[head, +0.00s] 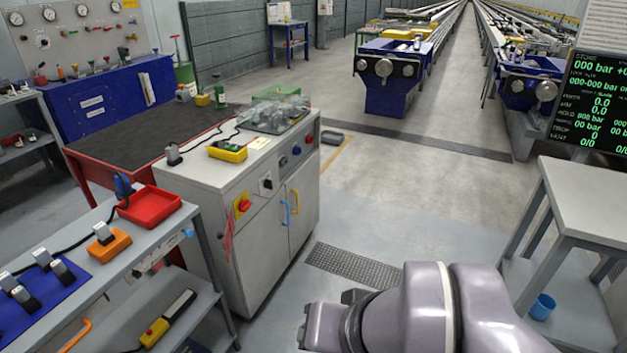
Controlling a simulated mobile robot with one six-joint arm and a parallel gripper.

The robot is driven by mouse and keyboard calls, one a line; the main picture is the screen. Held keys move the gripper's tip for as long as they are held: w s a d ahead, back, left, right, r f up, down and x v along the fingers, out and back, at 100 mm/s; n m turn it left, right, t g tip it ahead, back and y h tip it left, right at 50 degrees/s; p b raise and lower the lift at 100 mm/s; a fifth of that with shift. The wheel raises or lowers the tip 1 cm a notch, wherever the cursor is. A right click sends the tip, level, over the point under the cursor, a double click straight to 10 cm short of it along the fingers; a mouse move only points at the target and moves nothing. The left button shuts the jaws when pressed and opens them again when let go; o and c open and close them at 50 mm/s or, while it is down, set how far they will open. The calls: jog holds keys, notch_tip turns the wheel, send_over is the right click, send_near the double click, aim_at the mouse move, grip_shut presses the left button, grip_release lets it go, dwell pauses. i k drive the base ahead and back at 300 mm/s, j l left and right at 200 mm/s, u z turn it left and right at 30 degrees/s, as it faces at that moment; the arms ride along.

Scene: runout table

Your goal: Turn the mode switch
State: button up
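A grey cabinet (230,165) stands left of centre with controls along its front. They are a red rotary knob on a yellow plate (243,205), a black switch on a pale plate (266,183), a blue round control (283,162), a dark round control (296,150) and a red one (309,138). I cannot read any label, so I cannot tell which is the mode switch or how it is set. My arm shows at the bottom right of centre, apart from the cabinet. My gripper cannot be made out.
A grey shelf cart (130,255) with a red tray (149,206) stands at the near left. A grey table (590,195) stands at right, with a screen (600,95) behind it. The floor (400,190) between cabinet and table is open.

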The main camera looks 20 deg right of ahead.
aim_at(268, 183)
jog(key=i+j, duration=0.1)
jog(key=i, duration=0.5)
jog(key=i+z, duration=0.15)
jog(key=i, duration=0.45)
jog(key=i+j, duration=0.25)
jog(key=i, duration=0.4)
jog(key=l+z, duration=0.05)
